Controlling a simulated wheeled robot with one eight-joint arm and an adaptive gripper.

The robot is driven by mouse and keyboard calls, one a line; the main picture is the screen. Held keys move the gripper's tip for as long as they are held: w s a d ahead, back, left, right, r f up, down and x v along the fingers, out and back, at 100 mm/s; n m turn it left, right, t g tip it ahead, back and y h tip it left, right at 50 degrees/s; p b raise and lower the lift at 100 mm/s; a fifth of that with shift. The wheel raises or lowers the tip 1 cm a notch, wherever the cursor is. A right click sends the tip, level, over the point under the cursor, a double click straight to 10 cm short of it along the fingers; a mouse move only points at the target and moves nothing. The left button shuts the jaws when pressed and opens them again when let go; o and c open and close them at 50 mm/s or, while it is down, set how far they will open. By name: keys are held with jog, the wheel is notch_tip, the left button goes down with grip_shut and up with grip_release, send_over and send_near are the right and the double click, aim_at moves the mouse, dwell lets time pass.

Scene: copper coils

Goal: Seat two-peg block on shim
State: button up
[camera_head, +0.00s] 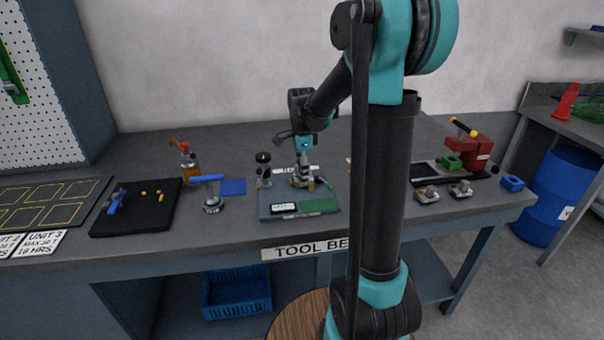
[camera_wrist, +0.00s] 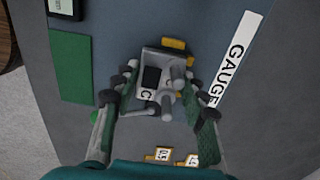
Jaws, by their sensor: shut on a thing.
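My gripper (camera_wrist: 160,112) is shut on a grey block (camera_wrist: 151,60) with upright round pegs and a dark square on its face. The fingers stand on its two sides in the wrist view. In the head view my gripper (camera_head: 303,176) is low over a blue-grey gauge plate (camera_head: 268,206). A yellow piece (camera_wrist: 174,44) shows at the block's far edge. I cannot tell whether it is the shim, or whether the block rests on it. Two numbered yellow pieces (camera_wrist: 164,154) lie nearer my wrist. The block's underside is hidden.
The plate carries a green pad (camera_head: 319,205) and a small display (camera_head: 284,207). A dark indicator stand (camera_head: 264,168) is close on the left. A blue-handled tool (camera_head: 210,190) and a black mat (camera_head: 137,207) lie farther left. My arm hides some bench to the right.

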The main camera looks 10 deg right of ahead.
jog(key=shift+f, duration=0.35)
dwell(0.3)
jog(key=o, duration=1.3)
jog(key=shift+o, duration=0.3)
jog(key=o, duration=0.4)
jog(key=shift+r, duration=3.5)
